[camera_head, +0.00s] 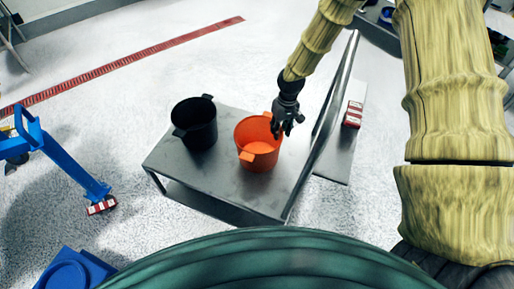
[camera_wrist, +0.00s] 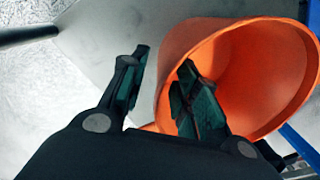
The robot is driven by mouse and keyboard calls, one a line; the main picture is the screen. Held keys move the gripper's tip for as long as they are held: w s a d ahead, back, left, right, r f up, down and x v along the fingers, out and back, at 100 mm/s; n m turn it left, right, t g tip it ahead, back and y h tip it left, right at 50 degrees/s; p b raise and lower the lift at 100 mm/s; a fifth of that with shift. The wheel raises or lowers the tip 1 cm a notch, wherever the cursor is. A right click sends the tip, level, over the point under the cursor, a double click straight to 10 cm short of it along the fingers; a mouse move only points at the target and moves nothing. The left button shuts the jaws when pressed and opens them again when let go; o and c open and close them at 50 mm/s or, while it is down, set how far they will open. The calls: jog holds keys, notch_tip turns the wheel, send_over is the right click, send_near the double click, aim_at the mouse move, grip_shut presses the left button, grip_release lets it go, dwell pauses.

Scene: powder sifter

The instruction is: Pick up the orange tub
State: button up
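The orange tub (camera_head: 256,154) stands upright and looks empty on a grey metal table (camera_head: 235,189), with a handle on its near side and one on its far side. My gripper (camera_head: 286,129) is at the tub's far right rim. In the wrist view my gripper (camera_wrist: 160,92) is open, with one finger inside the mouth of the orange tub (camera_wrist: 232,66) and the other outside its wall. The wall lies between the fingers, with a gap visible on the outer side. I cannot tell whether the inner finger touches the tub.
A black tub (camera_head: 194,123) stands left of the orange one on the same table. An upright metal panel (camera_head: 331,100) rises close to the right of my gripper. A blue frame (camera_head: 60,153) stands on the floor at left. Bare tabletop lies in front of the tubs.

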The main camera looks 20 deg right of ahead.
aim_at(277, 143)
jog(key=f, duration=0.3)
jog(key=a+f, duration=0.1)
jog(key=f, duration=0.1)
jog(key=shift+w, duration=0.15)
jog(key=shift+r, duration=0.1)
grip_shut()
